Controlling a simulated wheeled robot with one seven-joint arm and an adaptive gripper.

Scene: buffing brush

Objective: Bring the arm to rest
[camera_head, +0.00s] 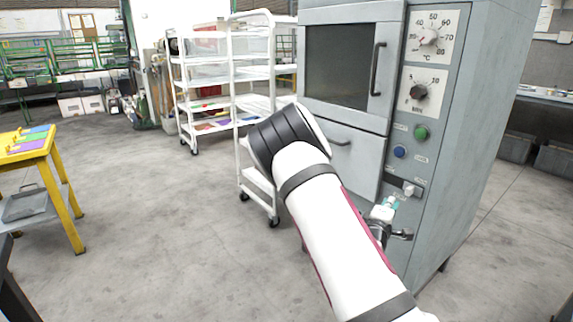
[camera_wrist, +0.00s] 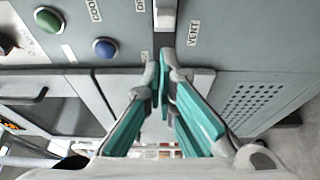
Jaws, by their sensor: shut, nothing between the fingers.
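My gripper (camera_wrist: 160,82) is shut and empty in the wrist view, its two teal and grey fingers meeting at the tips. The fingertips are close in front of the grey oven panel, just below a white rocker or lever switch (camera_wrist: 165,14) beside the label VENT. In the head view my white arm reaches forward and bends down, and my gripper (camera_head: 391,203) shows small beside it, close to the panel. I cannot tell whether the fingertips touch the panel.
The grey oven (camera_head: 344,65) has two dials, a green button (camera_head: 421,133) and a blue button (camera_head: 399,152). A white wheeled rack (camera_head: 252,75) stands left of it. A yellow table (camera_head: 40,152) is at far left. The floor between is clear.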

